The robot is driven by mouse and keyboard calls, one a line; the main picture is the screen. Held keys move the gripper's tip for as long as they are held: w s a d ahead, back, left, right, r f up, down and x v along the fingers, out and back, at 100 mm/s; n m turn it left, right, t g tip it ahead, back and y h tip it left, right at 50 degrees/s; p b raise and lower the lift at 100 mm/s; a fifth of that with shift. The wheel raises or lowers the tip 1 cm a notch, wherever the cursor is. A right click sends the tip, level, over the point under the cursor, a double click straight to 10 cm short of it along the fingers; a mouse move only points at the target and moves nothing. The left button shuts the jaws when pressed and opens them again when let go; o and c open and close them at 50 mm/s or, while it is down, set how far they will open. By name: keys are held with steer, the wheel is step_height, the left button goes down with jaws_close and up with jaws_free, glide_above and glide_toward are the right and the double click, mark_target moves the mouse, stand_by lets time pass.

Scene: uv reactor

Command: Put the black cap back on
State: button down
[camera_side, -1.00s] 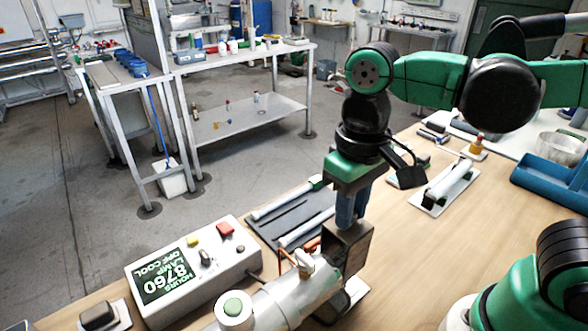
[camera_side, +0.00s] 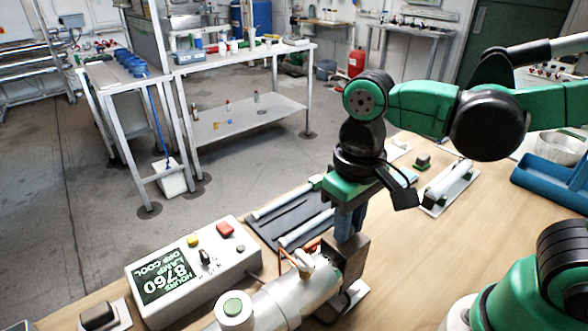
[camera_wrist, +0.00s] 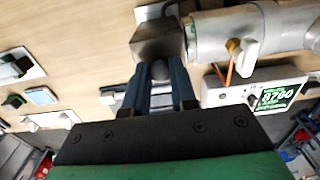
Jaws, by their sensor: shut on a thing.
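The black cap (camera_side: 352,260), a dark boxy piece, is at the end of the silver reactor tube (camera_side: 290,297). In the wrist view the cap (camera_wrist: 158,40) lies right beside the tube's end flange (camera_wrist: 196,38). I cannot tell whether it is seated on the tube or only close to it. My gripper (camera_side: 349,236) points down from above and is shut on the cap. In the wrist view my two blue fingers (camera_wrist: 158,75) hold a rounded grey part of it between them. The tube's opening is hidden.
The controller box (camera_side: 195,268) with its lit display stands left of the tube. A dark mat (camera_side: 290,218) with white rods lies behind it. A white rod on a stand (camera_side: 448,186) and a blue tray (camera_side: 553,180) are at right. The bench's right middle is clear.

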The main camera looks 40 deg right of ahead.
steer(key=shift+f, duration=1.05)
steer(key=c, duration=0.6)
jaws_free()
steer(key=shift+r, duration=2.75)
steer(key=shift+w+d+f+t, duration=0.2)
steer(key=shift+w+d+t, duration=0.05)
steer(key=shift+d+t, duration=0.05)
steer(key=w+d+t, duration=0.1)
steer(key=d+t, duration=0.1)
steer(key=w+d+f+t, duration=0.1)
steer(key=d+t, duration=0.1)
steer(key=w+d+t, duration=0.1)
steer(key=d+t, duration=0.1)
steer(key=shift+w+d+f+t, duration=0.15)
steer(key=shift+w+d+t, duration=0.15)
steer(key=shift+w, duration=0.1)
